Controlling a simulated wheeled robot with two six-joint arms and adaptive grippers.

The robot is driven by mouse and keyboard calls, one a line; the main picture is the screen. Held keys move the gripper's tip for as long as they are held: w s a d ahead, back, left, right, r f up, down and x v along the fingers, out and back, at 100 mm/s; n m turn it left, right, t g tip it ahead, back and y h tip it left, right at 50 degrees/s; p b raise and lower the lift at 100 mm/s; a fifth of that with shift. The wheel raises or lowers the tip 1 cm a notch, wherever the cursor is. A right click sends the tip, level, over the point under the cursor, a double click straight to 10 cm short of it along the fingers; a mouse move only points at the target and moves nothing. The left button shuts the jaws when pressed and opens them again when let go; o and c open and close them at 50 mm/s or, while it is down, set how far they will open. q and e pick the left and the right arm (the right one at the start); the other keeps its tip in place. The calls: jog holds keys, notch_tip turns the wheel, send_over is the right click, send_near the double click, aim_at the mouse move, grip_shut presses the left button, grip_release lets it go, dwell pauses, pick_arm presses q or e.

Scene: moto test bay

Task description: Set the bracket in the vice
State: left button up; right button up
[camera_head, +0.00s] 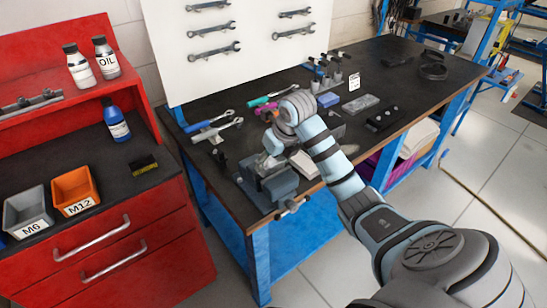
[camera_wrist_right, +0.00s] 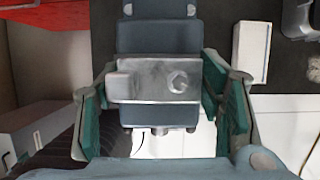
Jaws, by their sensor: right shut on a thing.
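The blue-grey vice (camera_head: 282,184) stands at the near edge of the dark workbench, and its body also fills the middle of the right wrist view (camera_wrist_right: 158,40). The bracket (camera_wrist_right: 150,86), a grey metal piece with a round hole, lies across the vice in the wrist view, between the teal-padded fingers of my right gripper (camera_wrist_right: 160,90). That gripper is shut on the bracket. Whether the bracket sits down between the jaws or just above them I cannot tell. In the head view my right gripper (camera_head: 268,152) is over the vice, partly hidden by its wrist. My left gripper is out of view.
A pale box (camera_head: 304,163) lies just right of the vice. Wrenches (camera_head: 212,128) and a blue block (camera_head: 328,100) lie farther back. A red cabinet (camera_head: 110,235) with orange (camera_head: 75,188) and grey bins (camera_head: 28,212) stands at the left. The white wrench board (camera_head: 240,65) rises behind.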

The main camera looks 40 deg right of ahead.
jog(key=shift+f+b, duration=0.7)
jog(key=shift+f, duration=0.35)
jog(key=o, duration=1.4)
jog(key=v, duration=0.4)
jog(key=shift+r, duration=0.3)
jog(key=s, duration=1.2)
jog(key=shift+s+a+r, duration=0.1)
jog(key=shift+a+r, duration=0.1)
jog(key=shift+a, duration=0.1)
jog(key=shift+s+d, duration=0.1)
jog(key=shift+d, duration=0.05)
